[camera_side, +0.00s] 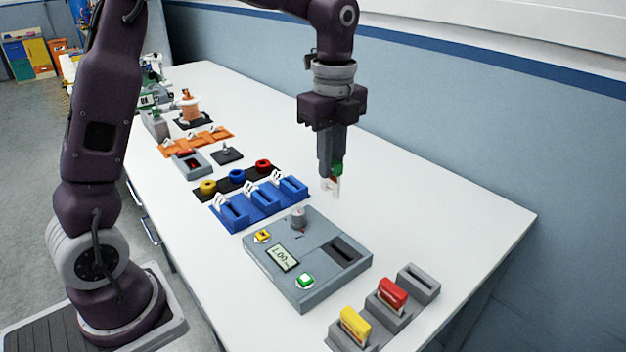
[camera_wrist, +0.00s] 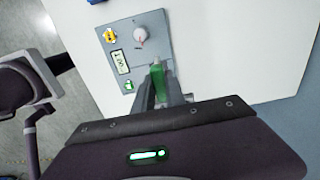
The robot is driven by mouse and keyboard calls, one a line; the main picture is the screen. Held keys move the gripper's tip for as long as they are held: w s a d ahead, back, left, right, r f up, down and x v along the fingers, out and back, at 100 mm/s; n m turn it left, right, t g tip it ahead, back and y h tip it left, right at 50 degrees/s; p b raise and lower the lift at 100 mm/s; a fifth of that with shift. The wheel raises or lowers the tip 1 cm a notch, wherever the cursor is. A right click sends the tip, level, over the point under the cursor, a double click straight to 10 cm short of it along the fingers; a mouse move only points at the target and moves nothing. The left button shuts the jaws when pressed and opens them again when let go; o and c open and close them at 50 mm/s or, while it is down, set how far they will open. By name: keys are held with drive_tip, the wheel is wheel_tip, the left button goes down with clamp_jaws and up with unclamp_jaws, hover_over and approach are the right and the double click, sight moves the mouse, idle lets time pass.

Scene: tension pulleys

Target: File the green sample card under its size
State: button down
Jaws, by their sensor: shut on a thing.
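My gripper (camera_side: 331,172) is shut on the green sample card (camera_side: 338,167), well above the white table. The card's lower part looks white with a reddish mark. In the wrist view the green card (camera_wrist: 158,82) sits between the fingers of my gripper (camera_wrist: 160,88), which hide part of it. A blue rack (camera_side: 236,215) with several slots and white labels stands left of and below my gripper in the side view. The label writing is too small to read. The slots look empty.
A grey device (camera_side: 290,272) has a knob, yellow and green buttons, a dark slot and a display reading about 1.00. A grey stepped holder (camera_side: 408,318) holds a yellow card (camera_side: 354,326) and red card (camera_side: 393,294); its rear slot is empty. The table's right side is clear.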

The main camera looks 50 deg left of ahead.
drive_tip(key=s+a+f, duration=0.2)
drive_tip(key=a+f, duration=0.1)
drive_tip(key=a, duration=0.7)
drive_tip(key=s+a+f, duration=0.1)
drive_tip(key=a+f, duration=0.1)
drive_tip(key=a, duration=0.8)
drive_tip(key=shift+f, duration=2.35)
drive_tip(key=shift+f, duration=0.25)
drive_tip(key=shift+f, duration=1.85)
drive_tip(key=c, duration=1)
unclamp_jaws()
drive_tip(key=shift+r, duration=0.1)
